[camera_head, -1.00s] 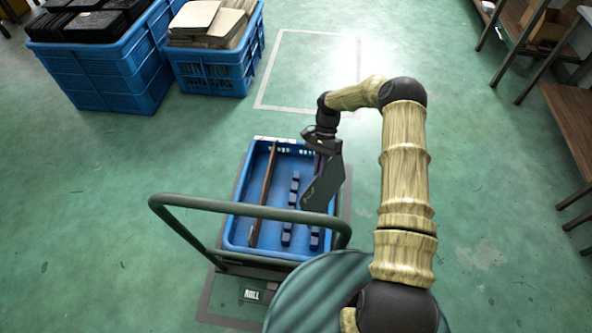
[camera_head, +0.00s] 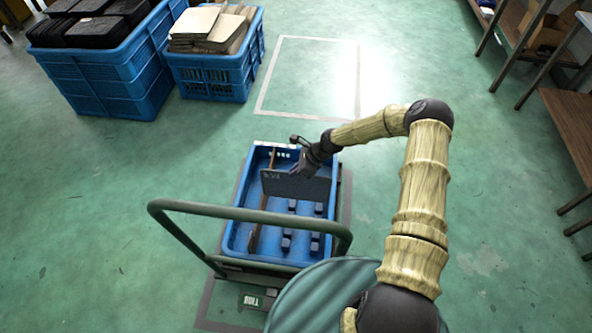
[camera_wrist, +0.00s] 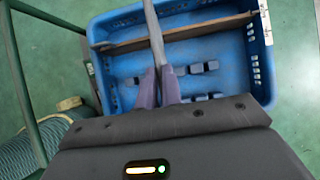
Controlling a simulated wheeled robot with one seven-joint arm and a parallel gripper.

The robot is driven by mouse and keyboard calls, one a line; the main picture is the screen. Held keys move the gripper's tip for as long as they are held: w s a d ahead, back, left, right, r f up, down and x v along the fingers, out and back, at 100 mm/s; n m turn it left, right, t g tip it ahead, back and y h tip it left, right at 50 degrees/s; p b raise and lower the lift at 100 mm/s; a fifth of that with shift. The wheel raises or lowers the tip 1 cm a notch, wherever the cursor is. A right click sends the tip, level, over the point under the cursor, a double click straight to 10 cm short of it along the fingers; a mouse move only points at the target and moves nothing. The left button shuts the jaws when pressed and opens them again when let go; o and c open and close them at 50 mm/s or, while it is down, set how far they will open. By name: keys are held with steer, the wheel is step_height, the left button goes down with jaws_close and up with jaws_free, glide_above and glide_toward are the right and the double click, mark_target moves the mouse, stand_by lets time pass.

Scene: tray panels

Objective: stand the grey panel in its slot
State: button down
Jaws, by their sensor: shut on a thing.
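My gripper (camera_head: 303,170) is shut on the grey panel (camera_head: 296,188) near its top edge. The panel hangs upright over the far half of the blue tray (camera_head: 268,242), its broad face towards the head camera, running crosswise to the brown panel. In the wrist view my gripper's purple fingers (camera_wrist: 158,87) pinch the panel (camera_wrist: 153,30), which shows edge-on as a thin strip. Dark blue slot blocks (camera_head: 287,243) stand in two rows on the tray floor, partly hidden by the panel. I cannot tell the panel's height above them.
A brown panel (camera_head: 255,232) stands along the tray's left side. A trolley handle (camera_head: 245,211) crosses in front of the tray. Blue crates with black (camera_head: 105,60) and beige panels (camera_head: 205,45) stand at the back left. Shelves (camera_head: 565,120) line the right.

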steer(key=b, duration=0.5)
glide_above(291, 197)
steer(key=d, duration=0.2)
step_height(291, 197, down, 5)
steer(key=shift+w+a, duration=0.1)
steer(key=shift+p, duration=0.55)
steer(key=shift+f, duration=0.1)
steer(key=shift+f+b, duration=1.75)
steer(key=shift+f, duration=1.5)
steer(key=shift+f, duration=0.1)
steer(key=shift+f+b, duration=1.25)
steer(key=shift+f, duration=0.8)
